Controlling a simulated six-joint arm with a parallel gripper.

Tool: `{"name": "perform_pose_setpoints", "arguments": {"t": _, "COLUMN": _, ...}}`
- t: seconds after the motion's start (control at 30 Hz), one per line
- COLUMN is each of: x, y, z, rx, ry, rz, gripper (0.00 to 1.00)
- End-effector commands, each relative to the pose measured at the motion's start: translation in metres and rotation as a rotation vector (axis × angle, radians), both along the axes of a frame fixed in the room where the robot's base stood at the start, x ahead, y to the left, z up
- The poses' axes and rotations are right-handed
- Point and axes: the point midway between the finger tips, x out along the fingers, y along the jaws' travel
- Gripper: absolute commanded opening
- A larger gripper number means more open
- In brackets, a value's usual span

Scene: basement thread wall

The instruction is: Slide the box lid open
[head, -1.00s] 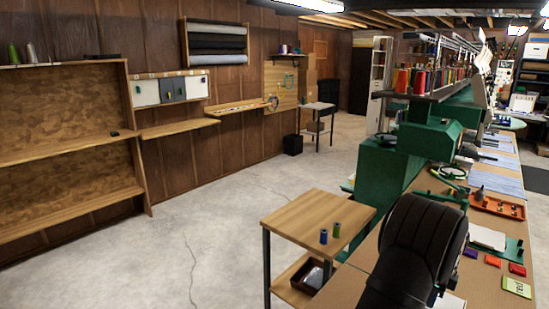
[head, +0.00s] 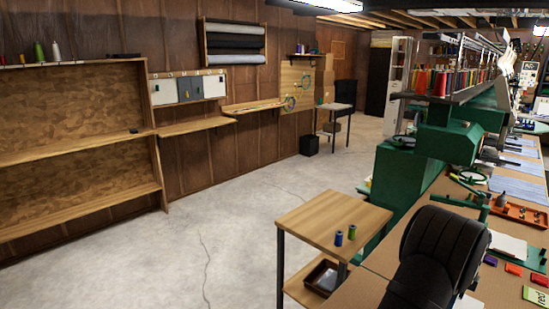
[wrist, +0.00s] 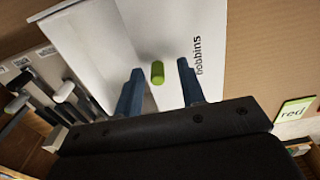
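In the wrist view the white box lid (wrist: 140,50) shows below me, printed "bobbins", with a short green knob (wrist: 157,72) standing on it. My gripper (wrist: 158,75) is open, with one blue finger on each side of the knob. A gap shows between the knob and each finger. In the head view my black arm hides the gripper and most of the box.
A green-edged card marked "red" (wrist: 295,110) lies right of the box. Metal tools (wrist: 45,95) stand close on the left. In the head view, an orange tray (head: 520,216) and a green machine (head: 400,185) stand farther along the bench.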

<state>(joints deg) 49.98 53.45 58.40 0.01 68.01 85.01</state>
Motion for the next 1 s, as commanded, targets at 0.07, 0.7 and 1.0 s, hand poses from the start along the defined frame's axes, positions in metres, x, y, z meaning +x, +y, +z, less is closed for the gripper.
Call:
{"name": "perform_pose_setpoints", "arguments": {"t": 0.07, "x": 0.000, "y": 0.000, "z": 0.000, "rx": 0.001, "ry": 0.001, "rz": 0.000, "gripper": 0.36}}
{"name": "perform_pose_setpoints", "arguments": {"t": 0.7, "x": 0.000, "y": 0.000, "z": 0.056, "rx": 0.001, "ry": 0.001, "rz": 0.000, "gripper": 0.36}}
{"name": "perform_pose_setpoints", "arguments": {"t": 1.0, "x": -0.001, "y": 0.000, "z": 0.060, "rx": 0.002, "ry": 0.002, "rz": 0.000, "gripper": 0.36}}
